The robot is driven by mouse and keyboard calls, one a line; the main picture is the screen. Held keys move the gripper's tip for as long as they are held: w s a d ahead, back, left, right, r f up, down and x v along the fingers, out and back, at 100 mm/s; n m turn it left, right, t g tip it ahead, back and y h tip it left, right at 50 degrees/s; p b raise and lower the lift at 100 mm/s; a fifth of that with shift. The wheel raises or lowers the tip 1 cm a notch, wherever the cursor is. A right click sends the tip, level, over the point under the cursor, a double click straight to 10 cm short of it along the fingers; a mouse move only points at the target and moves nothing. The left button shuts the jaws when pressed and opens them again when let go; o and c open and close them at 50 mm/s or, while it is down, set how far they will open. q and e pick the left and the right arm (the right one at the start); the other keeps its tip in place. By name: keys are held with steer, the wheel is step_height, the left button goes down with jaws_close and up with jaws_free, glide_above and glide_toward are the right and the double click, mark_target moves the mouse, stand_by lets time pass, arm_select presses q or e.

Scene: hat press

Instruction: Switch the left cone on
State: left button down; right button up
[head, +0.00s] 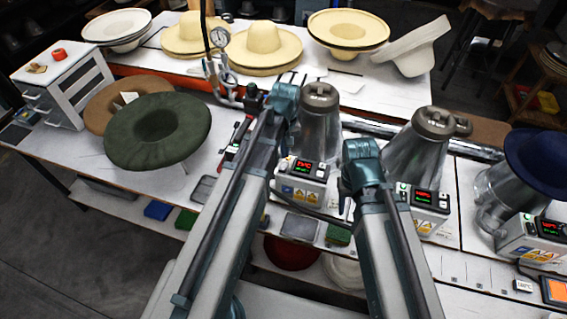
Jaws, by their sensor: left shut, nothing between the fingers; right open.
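The left cone (318,118) is a grey metal cone with a capped top, standing upright on the bench. Its control box (303,167) at its foot has a lit display with red characters, too small to read surely, and warning labels.
A middle cone (416,150) and a right cone (496,190) bearing a navy hat (540,158) stand to the right, each with a control box. A green hat (158,132) and a drawer unit (65,88) are at left. Straw hats (264,46) and a steam hose gauge (219,38) are behind.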

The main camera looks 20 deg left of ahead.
mark_target(285, 164)
arm_select(q)
step_height(285, 164, up, 4)
steer(key=p, duration=0.3)
steer(key=shift+f, duration=0.15)
steer(key=shift+s+d+f, duration=0.1)
steer(key=shift+f, duration=0.05)
steer(key=s+d+f+m+b, duration=0.4)
steer(key=s+d, duration=0.1)
steer(key=s, duration=0.2)
steer(key=s+d+f+m+y+b, duration=0.1)
steer(key=s+d+f+m+b, duration=0.3)
steer(key=s, duration=0.3)
steer(key=shift+d+m, duration=0.65)
steer(key=shift+m, duration=0.05)
steer(key=shift+r, duration=0.1)
